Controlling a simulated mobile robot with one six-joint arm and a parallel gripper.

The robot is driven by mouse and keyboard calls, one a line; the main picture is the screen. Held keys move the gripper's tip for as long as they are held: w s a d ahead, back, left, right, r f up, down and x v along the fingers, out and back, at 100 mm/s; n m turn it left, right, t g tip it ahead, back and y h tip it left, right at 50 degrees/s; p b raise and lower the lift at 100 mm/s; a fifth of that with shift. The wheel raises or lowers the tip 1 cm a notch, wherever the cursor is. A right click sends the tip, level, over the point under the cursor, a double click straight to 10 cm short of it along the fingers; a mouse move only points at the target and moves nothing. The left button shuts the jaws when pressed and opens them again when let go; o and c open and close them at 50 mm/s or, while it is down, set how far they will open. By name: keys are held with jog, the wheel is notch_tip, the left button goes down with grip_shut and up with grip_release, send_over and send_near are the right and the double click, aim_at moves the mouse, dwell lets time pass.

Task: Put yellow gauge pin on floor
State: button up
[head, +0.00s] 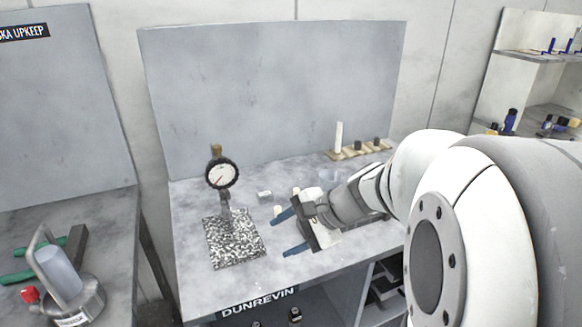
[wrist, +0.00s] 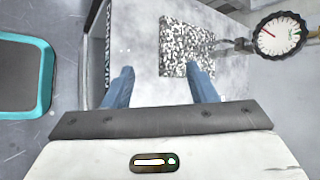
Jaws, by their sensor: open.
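I cannot make out a clearly yellow gauge pin in either view. A small pale cream piece (head: 277,211) shows just behind one blue finger in the head view; I cannot tell if it is a pin. My gripper (head: 279,238) is open and empty above the front of the grey bench, right of the speckled plate (head: 223,250). In the wrist view my gripper (wrist: 160,68) has its two blue fingers wide apart, with nothing between them. Grey floor (wrist: 70,135) shows left of the bench edge in the wrist view.
A dial gauge (head: 221,174) stands upright on the speckled plate. A wooden rack (head: 360,151) with a tall white pin and dark pieces is at the bench's back right. A teal-rimmed object (wrist: 45,75) is left in the wrist view. A metal can (head: 75,297) stands on the left bench.

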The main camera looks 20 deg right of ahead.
jog(key=w+d+f+m+t+h+b, duration=0.1)
jog(key=w+d+f+m+t+b, duration=0.2)
jog(key=d+m, duration=0.2)
jog(key=w+d+f+m+t+h+b, duration=0.1)
jog(key=w+d+f+m+t+b, duration=0.2)
jog(key=d, duration=0.9)
jog(key=w+d+f+m+t+h+b, duration=0.2)
jog(key=w+d+m+t, duration=0.3)
jog(key=d+m, duration=0.3)
jog(key=shift+w+d+f+m+b, duration=0.15)
jog(key=shift+f+m+b, duration=0.4)
jog(key=shift+f+m, duration=0.15)
jog(key=d+m+h, duration=0.1)
jog(key=d, duration=0.2)
jog(key=d+f+m+t+h+b, duration=0.1)
jog(key=d+m+h, duration=0.1)
jog(key=d, duration=0.1)
jog(key=s+d+f+m+h, duration=0.1)
jog(key=d+m, duration=0.1)
jog(key=d, duration=0.1)
jog(key=shift+t+h+b, duration=0.3)
jog(key=shift+t+b, duration=0.05)
jog(key=shift+t, duration=0.05)
jog(key=shift+m, duration=0.3)
jog(key=w, duration=0.2)
jog(key=w+d, duration=0.1)
jog(key=w, duration=0.4)
jog(key=shift+d+r, duration=0.1)
jog(key=shift+d, duration=0.3)
jog(key=shift+w, duration=0.25)
